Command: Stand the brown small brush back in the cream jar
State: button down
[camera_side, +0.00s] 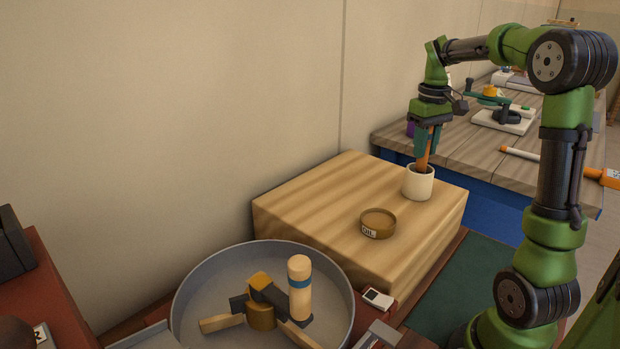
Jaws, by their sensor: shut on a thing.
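The cream jar (418,187) stands upright near the right back edge of a wooden block. The brown small brush (423,160) is upright, slightly tilted, with its lower end at or inside the jar's mouth. My gripper (425,150) is just above the jar, pointing down, and is shut on the upper part of the brush. The jar's rim hides the brush's lower end, so I cannot tell whether it touches the bottom.
The wooden block (320,207) also holds a round brown tin (378,223) in front of the jar. A plank table (460,140) stands behind. The block's left side is clear.

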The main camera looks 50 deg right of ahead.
jog(key=shift+f, duration=0.3)
jog(key=c, duration=0.8)
grip_release()
jog(key=shift+r, duration=0.1)
notch_tip(320, 180, up, 17)
jog(key=shift+f, duration=0.15)
jog(key=shift+d, duration=0.1)
